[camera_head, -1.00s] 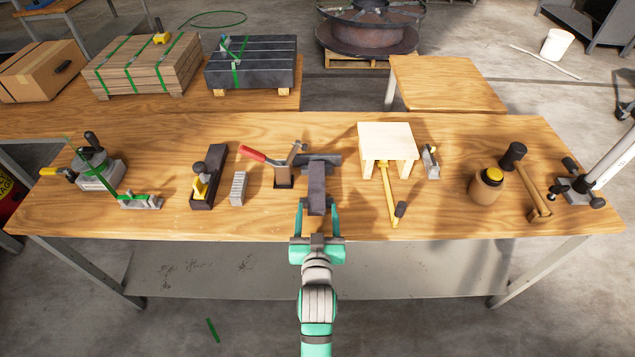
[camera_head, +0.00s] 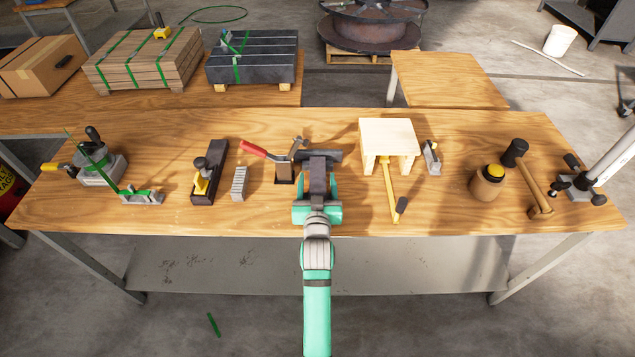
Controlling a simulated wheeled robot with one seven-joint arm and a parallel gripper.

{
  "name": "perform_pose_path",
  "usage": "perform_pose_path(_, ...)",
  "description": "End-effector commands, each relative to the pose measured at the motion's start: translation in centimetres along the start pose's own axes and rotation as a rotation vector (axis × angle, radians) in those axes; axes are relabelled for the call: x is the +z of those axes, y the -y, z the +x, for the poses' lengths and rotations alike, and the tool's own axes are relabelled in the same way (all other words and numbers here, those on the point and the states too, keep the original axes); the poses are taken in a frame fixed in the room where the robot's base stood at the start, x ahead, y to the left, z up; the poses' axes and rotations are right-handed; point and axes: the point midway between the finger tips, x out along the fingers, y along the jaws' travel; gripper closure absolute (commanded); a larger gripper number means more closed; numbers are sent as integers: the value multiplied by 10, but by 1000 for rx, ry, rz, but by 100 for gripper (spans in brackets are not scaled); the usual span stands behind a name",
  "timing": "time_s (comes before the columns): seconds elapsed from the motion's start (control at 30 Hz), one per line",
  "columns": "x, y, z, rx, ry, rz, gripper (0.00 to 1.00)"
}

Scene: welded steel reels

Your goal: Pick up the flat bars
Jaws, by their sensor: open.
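Dark grey flat pieces, seemingly the flat bars (camera_head: 318,177), lie on the wooden workbench in a T shape. One runs lengthwise toward me and one lies crosswise at its far end (camera_head: 327,156). My teal gripper (camera_head: 318,188) is open and low over the bench, with its fingers on either side of the lengthwise piece. I cannot tell whether the fingers touch it. My gripper hides the near end of that piece.
A jar (camera_head: 487,182) and mallet (camera_head: 528,180) are farther right.

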Motion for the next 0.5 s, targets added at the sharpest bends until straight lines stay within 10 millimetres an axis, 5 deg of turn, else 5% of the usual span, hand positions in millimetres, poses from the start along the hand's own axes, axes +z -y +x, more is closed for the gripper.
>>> perform_pose_path(0.27, 0, -1, 3, 2, 0, 0, 39)
perform_pose_path(0.5, 0, -1, 2, 1, 0, 0, 96)
